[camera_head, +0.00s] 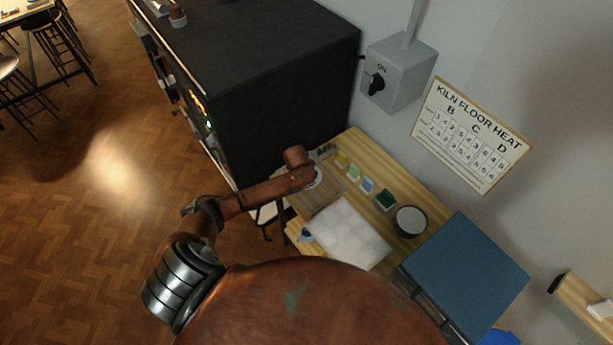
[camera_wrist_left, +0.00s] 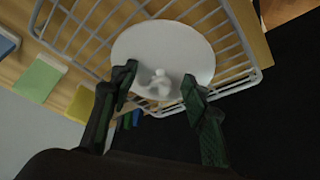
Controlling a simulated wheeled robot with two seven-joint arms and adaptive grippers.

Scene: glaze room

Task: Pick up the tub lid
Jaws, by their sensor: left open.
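The tub lid (camera_wrist_left: 160,45) is a white round disc with a small knob (camera_wrist_left: 159,84) in its middle, lying on a wire rack (camera_wrist_left: 88,35) in the left wrist view. My left gripper (camera_wrist_left: 158,86) is open over the lid, with one dark green finger on each side of the knob. I cannot tell whether the fingers touch the lid. In the head view a pale edge of the lid (camera_head: 317,179) shows beside my copper wrist, which hides the rest and the fingers. My right gripper is not in view.
The wooden table (camera_head: 353,143) also carries a white slab (camera_head: 348,233), several coloured tiles (camera_head: 384,199) and a round tub (camera_head: 410,221) with a white top and dark rim. A black cabinet (camera_head: 285,75) stands close behind, and a blue box (camera_head: 467,272) on the right.

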